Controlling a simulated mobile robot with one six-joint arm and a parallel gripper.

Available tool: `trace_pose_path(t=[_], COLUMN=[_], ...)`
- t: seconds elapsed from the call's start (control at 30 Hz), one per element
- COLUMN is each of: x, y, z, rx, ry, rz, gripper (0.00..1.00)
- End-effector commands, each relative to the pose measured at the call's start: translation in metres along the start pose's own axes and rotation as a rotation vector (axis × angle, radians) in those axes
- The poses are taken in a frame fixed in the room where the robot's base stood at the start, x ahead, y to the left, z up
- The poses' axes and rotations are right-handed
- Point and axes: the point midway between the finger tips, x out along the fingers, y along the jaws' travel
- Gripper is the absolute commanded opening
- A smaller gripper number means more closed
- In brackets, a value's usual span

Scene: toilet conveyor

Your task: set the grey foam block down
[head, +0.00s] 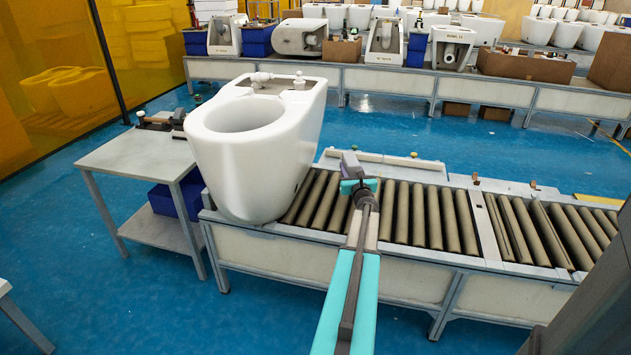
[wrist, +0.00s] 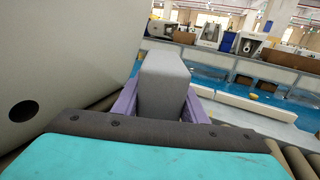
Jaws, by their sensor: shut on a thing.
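The grey foam block (wrist: 166,82) stands between the two purple fingers of my gripper (wrist: 160,104) in the wrist view. The fingers press on its left and right sides, so my gripper is shut on it. In the head view my gripper (head: 352,168) is above the roller conveyor (head: 430,215), just right of the white toilet (head: 290,150). The block is small there and hard to tell from the fingers. Whether its underside touches anything is hidden in both views.
The toilet stands on the conveyor's left end, and its pale side (wrist: 60,60) fills the left of the wrist view. Bare rollers run to the right. A grey side table (head: 130,155) stands at left. A long bench (head: 400,80) with toilets and boxes is behind.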

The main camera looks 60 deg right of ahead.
Motion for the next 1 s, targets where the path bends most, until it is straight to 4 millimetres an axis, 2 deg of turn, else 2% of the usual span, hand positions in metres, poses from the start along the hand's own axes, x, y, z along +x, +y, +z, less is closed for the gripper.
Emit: trace_pose_path(t=[0.1,0.73,0.9,1.0], x=[0.009,0.051,0.052,0.052], y=[0.021,0.122,0.124,0.123], z=[-0.001,-0.002,-0.019,-0.022], rx=[0.000,0.001,0.001,0.000], ry=[0.000,-0.002,0.001,0.001], rz=[0.002,0.001,-0.002,-0.002], gripper=[0.17,0.17,0.17,0.17])
